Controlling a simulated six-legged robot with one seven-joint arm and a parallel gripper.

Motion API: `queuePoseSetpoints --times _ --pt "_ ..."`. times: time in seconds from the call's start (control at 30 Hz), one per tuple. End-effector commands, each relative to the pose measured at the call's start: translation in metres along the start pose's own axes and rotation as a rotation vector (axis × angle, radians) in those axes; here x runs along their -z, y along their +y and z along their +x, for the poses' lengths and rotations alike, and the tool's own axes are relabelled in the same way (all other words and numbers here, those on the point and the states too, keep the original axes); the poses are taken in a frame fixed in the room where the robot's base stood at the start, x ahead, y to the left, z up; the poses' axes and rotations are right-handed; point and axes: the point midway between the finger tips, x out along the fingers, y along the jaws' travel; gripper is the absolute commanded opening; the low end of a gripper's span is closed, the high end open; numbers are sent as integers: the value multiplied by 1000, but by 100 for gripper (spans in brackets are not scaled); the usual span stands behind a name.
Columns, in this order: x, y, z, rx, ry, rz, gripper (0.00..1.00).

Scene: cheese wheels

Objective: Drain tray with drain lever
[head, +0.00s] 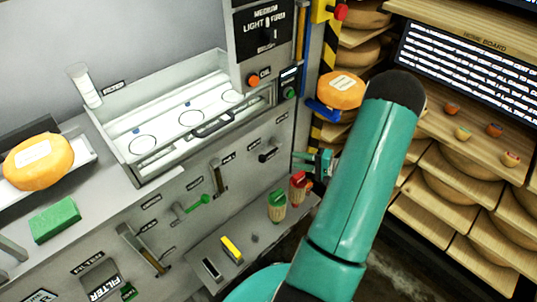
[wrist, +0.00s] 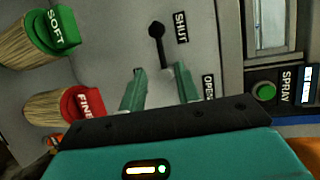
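A black-knobbed lever (wrist: 156,32) is on the grey panel in the wrist view, its knob beside the word SHUT; the word OPEN sits lower right. It also shows in the head view (head: 266,156), left of my gripper; I cannot read a drain name on it. My gripper (wrist: 160,78) is open and empty, its two teal fingers apart, just below the lever in the wrist view. In the head view my gripper (head: 322,160) is partly hidden by my arm. The white tray (head: 165,128) with several circles in its floor is set into the bench.
A SOFT brush (wrist: 52,32) and a FINE brush (wrist: 80,105) stand close to the left in the wrist view. The green SPRAY button (wrist: 264,92) is at right. A cheese wheel (head: 342,90) rests above my gripper; shelves (head: 470,170) stand at right.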

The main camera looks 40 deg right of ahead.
Motion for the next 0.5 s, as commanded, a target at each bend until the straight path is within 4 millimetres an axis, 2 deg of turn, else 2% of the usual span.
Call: queuePoseSetpoints --times 0.5 --pt "-1 0 100 0 -6 0 32"
